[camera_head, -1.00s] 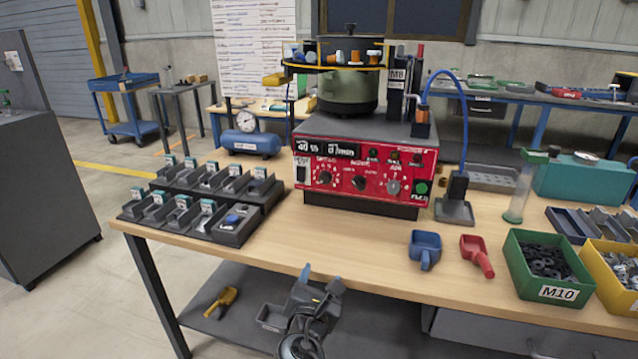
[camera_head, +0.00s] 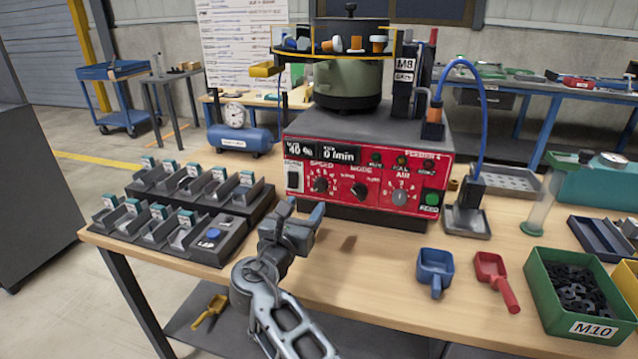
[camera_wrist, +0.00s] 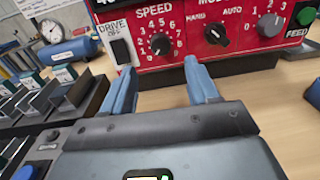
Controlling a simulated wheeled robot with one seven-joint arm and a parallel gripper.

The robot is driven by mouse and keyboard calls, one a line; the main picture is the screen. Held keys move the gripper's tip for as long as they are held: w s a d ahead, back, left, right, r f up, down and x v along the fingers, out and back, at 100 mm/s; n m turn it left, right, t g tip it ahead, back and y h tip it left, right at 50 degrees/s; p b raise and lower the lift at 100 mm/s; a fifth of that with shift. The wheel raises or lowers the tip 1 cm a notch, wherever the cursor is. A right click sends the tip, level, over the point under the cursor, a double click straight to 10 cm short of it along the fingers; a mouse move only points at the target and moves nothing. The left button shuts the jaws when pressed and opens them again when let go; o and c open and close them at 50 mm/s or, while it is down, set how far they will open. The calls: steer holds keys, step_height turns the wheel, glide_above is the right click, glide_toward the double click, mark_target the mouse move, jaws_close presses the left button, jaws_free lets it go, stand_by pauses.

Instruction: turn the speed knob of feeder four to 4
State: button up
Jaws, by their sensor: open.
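The feeder four unit (camera_head: 365,150) stands on the workbench with a red front panel and a green pot on top. Its black speed knob (camera_head: 320,185) is at the panel's left side, and it also shows in the wrist view (camera_wrist: 160,44) inside a ring of numbers. The knob's exact setting is too small to tell. My gripper (camera_head: 301,211) is open and empty, in front of and below the panel, apart from the knob. In the wrist view its two blue fingertips (camera_wrist: 163,88) stand either side below the knob.
A tiered rack of small bins (camera_head: 185,205) lies to the left of my gripper. The mode knob (camera_head: 359,191) and air knob (camera_head: 399,197) are right of the speed knob. A blue scoop (camera_head: 435,268) and red scoop (camera_head: 494,278) lie at the right.

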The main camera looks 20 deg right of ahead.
mark_target(319, 187)
steer(key=shift+b+x, duration=0.35)
steer(key=shift+x, duration=3.6)
steer(key=shift+c, duration=0.3)
steer(key=c, duration=1)
